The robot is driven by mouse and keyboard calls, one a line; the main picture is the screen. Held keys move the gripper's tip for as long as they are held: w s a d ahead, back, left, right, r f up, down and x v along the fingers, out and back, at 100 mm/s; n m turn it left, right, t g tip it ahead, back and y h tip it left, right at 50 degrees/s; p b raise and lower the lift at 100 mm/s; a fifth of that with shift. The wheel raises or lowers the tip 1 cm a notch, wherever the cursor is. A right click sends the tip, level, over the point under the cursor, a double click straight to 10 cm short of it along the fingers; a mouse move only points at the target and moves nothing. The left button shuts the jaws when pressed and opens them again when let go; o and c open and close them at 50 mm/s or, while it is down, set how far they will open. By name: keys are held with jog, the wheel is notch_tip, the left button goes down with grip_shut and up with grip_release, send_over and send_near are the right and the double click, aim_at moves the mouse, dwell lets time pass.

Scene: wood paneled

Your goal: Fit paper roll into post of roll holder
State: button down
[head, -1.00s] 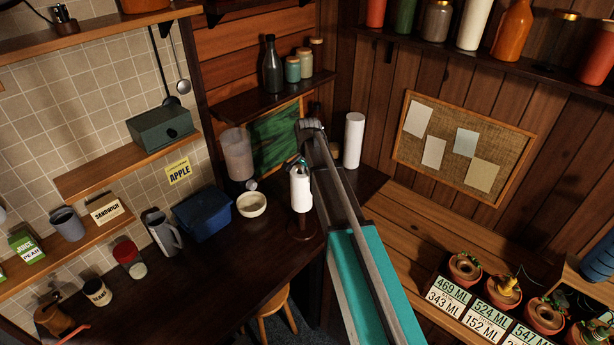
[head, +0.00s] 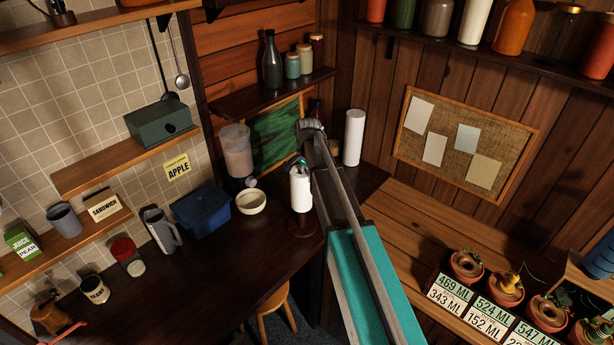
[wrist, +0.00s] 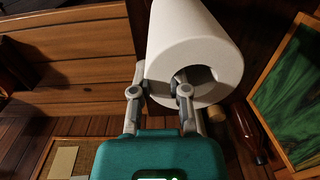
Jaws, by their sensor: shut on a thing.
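The white paper roll (head: 301,190) is upright at the far end of the counter, directly over the dark round base of the roll holder (head: 302,226). The holder's post is hidden, so I cannot tell how far the roll is around it. My gripper (head: 299,163) is at the roll's top edge. In the wrist view, the roll (wrist: 205,45) shows its open core, and my gripper (wrist: 160,86) is shut on its wall. One finger is in the core and the other is outside.
A taller white cylinder (head: 353,138) stands behind to the right. A white bowl (head: 251,202), a blue box (head: 203,210) and a clear pitcher (head: 237,152) are to the left. A green framed board (head: 275,134) leans at the back.

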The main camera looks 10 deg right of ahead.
aim_at(307, 198)
jog(key=shift+f+b, duration=5.6)
jog(key=shift+f, duration=0.1)
dwell(0.7)
jog(key=c, duration=0.5)
grip_release()
jog(key=shift+c, duration=0.2)
jog(key=shift+r, duration=0.2)
